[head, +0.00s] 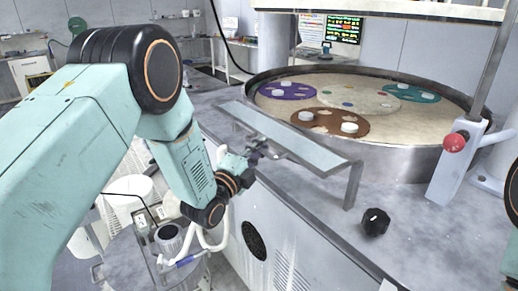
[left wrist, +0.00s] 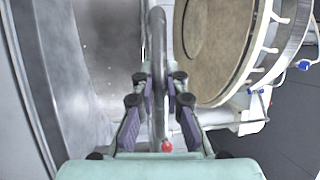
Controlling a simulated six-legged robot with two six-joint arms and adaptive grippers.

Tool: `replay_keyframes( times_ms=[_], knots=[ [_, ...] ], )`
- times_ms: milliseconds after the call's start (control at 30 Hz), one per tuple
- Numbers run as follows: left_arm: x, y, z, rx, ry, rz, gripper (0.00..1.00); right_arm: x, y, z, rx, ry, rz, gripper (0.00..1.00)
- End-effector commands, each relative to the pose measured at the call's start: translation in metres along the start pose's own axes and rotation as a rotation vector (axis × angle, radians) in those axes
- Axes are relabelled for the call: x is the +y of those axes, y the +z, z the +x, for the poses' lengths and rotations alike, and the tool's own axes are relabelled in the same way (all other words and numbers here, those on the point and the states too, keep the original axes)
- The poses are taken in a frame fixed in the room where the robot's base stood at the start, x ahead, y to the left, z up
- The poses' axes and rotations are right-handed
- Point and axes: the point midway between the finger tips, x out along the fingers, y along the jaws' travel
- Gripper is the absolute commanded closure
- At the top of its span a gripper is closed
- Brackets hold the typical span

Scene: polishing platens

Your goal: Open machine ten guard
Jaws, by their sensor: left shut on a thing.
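The guard (head: 300,143) is a long grey rail with a pale panel, raised on a post along the front edge of the machine top. My left gripper (head: 262,153) reaches it from the left, near the middle of its front side. In the left wrist view, the fingers of my left gripper (left wrist: 158,110) stand on both sides of a grey bar of the guard (left wrist: 157,45) and are shut on it. The fingers partly hide the grip. My right gripper is out of view.
Behind the guard is a round platen (head: 400,120) with purple, teal and brown discs. A black knob (head: 375,222) sits on the machine top, and a red ball (head: 454,143) on a grey bracket at right. White buckets (head: 128,190) stand at lower left.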

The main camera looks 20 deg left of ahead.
Motion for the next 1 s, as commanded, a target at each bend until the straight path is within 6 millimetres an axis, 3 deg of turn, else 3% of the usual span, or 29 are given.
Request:
replay_keyframes(
  times_ms=[367, 800, 1000],
  knots=[
    [0.001, 0.0, -0.001, 0.0, 0.007, 0.0, 1.0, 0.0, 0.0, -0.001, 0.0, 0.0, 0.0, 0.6],
    [-0.031, -0.004, 0.008, 0.001, 0.157, 0.065, 1.0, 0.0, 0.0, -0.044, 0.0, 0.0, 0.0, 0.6],
    [-0.044, -0.006, 0.014, 0.002, 0.196, 0.083, 1.0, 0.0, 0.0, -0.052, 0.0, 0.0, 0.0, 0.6]
  ],
)
